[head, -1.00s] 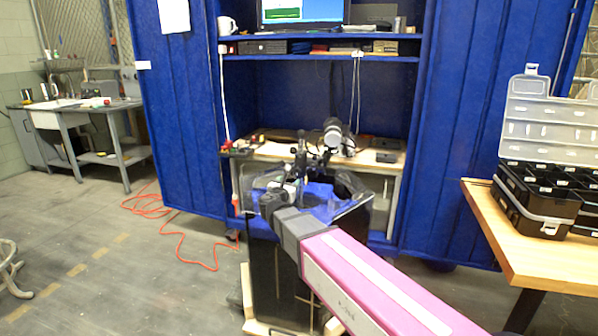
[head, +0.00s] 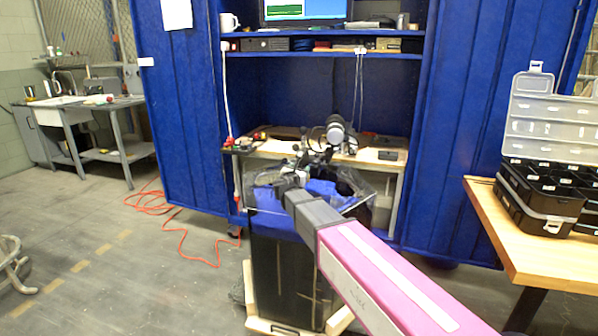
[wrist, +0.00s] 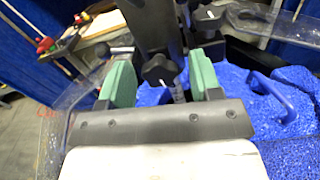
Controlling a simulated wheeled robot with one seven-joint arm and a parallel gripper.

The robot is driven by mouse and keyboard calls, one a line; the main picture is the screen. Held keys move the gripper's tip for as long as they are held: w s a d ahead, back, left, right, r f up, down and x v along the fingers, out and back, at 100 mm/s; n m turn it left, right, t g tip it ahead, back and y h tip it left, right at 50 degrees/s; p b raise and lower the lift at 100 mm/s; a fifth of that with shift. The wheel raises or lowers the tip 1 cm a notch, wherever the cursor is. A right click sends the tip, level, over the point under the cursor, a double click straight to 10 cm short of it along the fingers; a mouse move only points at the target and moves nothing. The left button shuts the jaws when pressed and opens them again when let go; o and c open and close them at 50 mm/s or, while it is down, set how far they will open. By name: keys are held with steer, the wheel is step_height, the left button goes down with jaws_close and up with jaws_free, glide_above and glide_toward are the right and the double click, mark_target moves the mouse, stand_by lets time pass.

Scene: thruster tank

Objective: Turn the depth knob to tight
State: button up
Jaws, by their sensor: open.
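In the wrist view, a black lobed knob (wrist: 160,69) with a white pointer mark sits on a black upright bracket above the tank. A second black knob (wrist: 207,16) with a white mark is farther up and right. I cannot tell from any label which is the depth knob. My gripper (wrist: 162,82) is open, its green pads on either side of the nearer knob, with gaps on both sides. In the head view my gripper (head: 285,182) is over the clear tank (head: 362,196), and the knobs are too small to make out.
The tank holds blue lumpy material (wrist: 245,105) with a blue handle-like loop (wrist: 283,100). A bench (head: 378,157) with tools stands behind it in a blue-walled enclosure. A wooden table (head: 500,225) with a black organizer case (head: 535,205) is at right.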

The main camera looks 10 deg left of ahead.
steer(key=shift+c, duration=0.3)
steer(key=c, duration=0.9)
steer(key=shift+m, duration=0.8)
steer(key=o, duration=1)
steer(key=shift+c, duration=0.2)
steer(key=shift+s, duration=0.1)
steer(key=s, duration=0.3)
steer(key=s+a, duration=0.1)
steer(key=s, duration=0.6)
steer(key=shift+s+a, duration=0.25)
steer(key=shift+s, duration=0.05)
